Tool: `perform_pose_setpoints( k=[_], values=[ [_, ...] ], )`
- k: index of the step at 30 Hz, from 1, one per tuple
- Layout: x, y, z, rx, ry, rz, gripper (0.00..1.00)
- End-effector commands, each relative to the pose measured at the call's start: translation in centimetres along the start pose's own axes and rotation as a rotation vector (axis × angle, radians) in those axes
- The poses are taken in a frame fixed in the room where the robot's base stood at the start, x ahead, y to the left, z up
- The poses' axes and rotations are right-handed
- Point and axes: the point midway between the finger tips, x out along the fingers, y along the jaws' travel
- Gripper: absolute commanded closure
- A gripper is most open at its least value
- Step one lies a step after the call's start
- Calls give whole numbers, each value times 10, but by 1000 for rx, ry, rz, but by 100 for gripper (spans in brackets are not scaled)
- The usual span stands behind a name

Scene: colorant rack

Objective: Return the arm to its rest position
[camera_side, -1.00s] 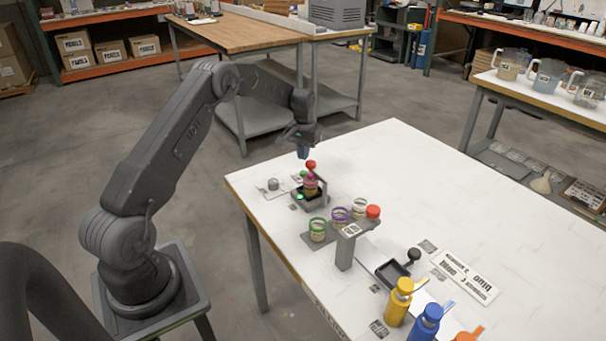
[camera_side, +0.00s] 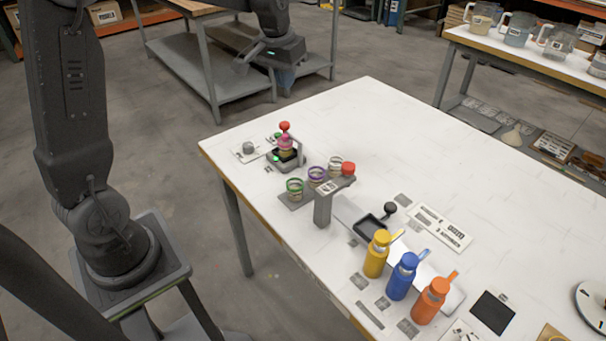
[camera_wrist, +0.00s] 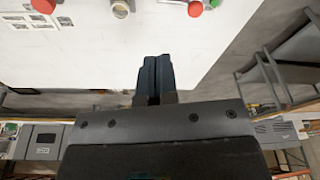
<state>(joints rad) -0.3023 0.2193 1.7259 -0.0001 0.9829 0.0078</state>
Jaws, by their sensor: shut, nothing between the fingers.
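My gripper (camera_wrist: 154,78) is shut and empty in the wrist view, its two dark fingers pressed together, with the white table edge beyond them. In the side view my gripper (camera_side: 287,76) is at the top, raised beyond the far left corner of the white table (camera_side: 390,130) and clear of everything on it. A small station (camera_side: 287,160) with a pink and red stack stands near that corner, apart from my gripper. A rack (camera_side: 290,199) holds small ringed jars behind a grey post (camera_side: 323,208).
Yellow (camera_side: 377,255), blue (camera_side: 402,277) and orange (camera_side: 432,301) bottles stand along the near side of the table. A black tray (camera_side: 370,228) lies behind them. A wooden workbench (camera_side: 190,5) stands behind my arm. Clear pitchers (camera_side: 517,30) stand on the right bench.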

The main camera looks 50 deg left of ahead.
Motion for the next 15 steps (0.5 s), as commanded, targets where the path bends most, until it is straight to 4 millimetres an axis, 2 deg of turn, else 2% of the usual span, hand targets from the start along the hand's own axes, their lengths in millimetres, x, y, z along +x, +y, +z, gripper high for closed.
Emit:
perform_pose_setpoints(
  k=[1,6,10,15],
  values=[
    [-19,11,18,25,28,6,100],
    [-61,38,81,100,100,27,100],
    [-80,51,134,156,157,47,100],
    [-87,59,198,222,221,75,100]
  ],
)
